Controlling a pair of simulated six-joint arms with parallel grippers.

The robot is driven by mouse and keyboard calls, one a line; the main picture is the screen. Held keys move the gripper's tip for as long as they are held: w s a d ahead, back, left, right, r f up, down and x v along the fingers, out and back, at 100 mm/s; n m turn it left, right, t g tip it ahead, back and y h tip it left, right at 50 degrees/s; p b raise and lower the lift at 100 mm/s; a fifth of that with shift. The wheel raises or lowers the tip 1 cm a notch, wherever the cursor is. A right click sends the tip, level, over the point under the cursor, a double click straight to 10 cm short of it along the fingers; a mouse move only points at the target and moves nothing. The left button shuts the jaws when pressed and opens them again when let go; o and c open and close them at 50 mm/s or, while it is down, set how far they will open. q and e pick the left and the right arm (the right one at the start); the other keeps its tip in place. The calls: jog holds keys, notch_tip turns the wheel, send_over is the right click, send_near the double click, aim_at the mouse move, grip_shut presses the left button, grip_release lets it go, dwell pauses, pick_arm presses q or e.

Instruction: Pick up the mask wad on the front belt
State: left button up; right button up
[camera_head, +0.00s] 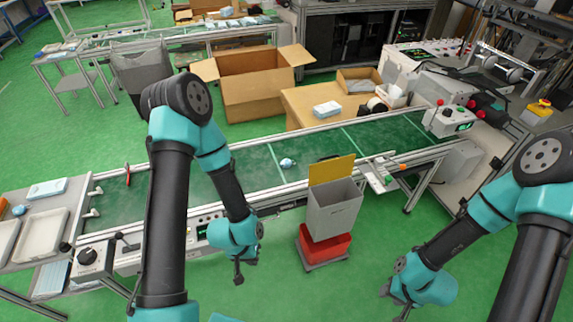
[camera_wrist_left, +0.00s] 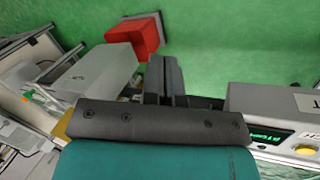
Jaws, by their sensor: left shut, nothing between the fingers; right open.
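The mask wad (camera_head: 287,163) is a small light-blue and white crumpled lump on the green front belt (camera_head: 330,145), near the middle of its length. My left gripper (camera_head: 238,278) hangs in front of the belt's near rail, below and left of the wad and apart from it. It is shut and empty; its dark fingers (camera_wrist_left: 163,80) also show in the left wrist view, where the wad is not seen. My right gripper (camera_head: 393,293) is low at the right, over the green floor, far from the wad. It is open and empty.
A grey bin (camera_head: 333,210) with a yellow flap (camera_head: 332,170) stands above a red box (camera_head: 325,246) before the belt. Behind the belt are an open cardboard box (camera_head: 252,90) and a table with a mask stack (camera_head: 327,109). Trays (camera_head: 42,235) lie left. A control box (camera_head: 448,120) stands right.

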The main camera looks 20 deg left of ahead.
pick_arm(q)
jog(key=o, duration=1.6)
jog(key=shift+w, duration=0.1)
